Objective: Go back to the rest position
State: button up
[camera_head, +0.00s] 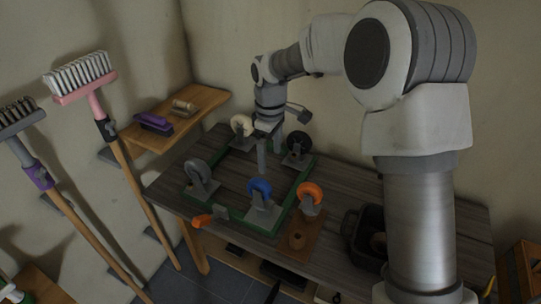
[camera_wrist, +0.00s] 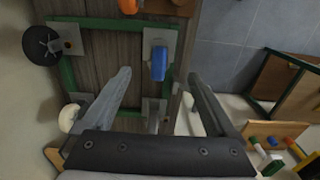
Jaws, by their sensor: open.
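My gripper (camera_head: 268,157) hangs pointing down over the green dolly frame (camera_head: 230,214) on the table. It is open, and nothing shows between its fingers. In the wrist view my gripper (camera_wrist: 158,76) has its two fingers spread apart, with the blue caster (camera_wrist: 159,62) showing beyond them. In the head view the blue caster (camera_head: 260,190) stands on the frame's near side. A grey caster (camera_head: 199,174), a white caster (camera_head: 241,125) and a black caster (camera_head: 298,144) are at other corners. My arm is bent, reaching left across the table.
An orange caster (camera_head: 310,192) stands beside the frame, near a wooden block (camera_head: 298,236). An orange-handled clamp (camera_head: 207,219) is at the table's front edge. A dark bin (camera_head: 364,240) stands at right. A wall shelf (camera_head: 190,105) and brooms (camera_head: 84,84) are at left.

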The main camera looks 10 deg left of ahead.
jog(key=s+d+r+m+t+p, duration=0.1)
jog(key=s+d+r+m+p, duration=0.15)
jog(key=s+d+r, duration=0.4)
jog(key=s+d+r+m+t+p, duration=0.15)
jog(key=s+d+r+m, duration=0.25)
jog(key=d+r, duration=0.45)
jog(key=s+d+r+m+t, duration=0.1)
jog(key=s+d+r+m, duration=0.1)
jog(key=s, duration=0.5)
jog(key=s+d+r+m+t+p, duration=0.1)
jog(key=s+d+r+m+t, duration=0.1)
jog(key=s+m, duration=0.3)
jog(key=shift+s+d+r+p, duration=0.3)
jog(key=shift+s+d+r, duration=0.45)
jog(key=shift+s, duration=1)
jog(key=shift+d+f+m, duration=0.15)
jog(key=shift+m, duration=0.1)
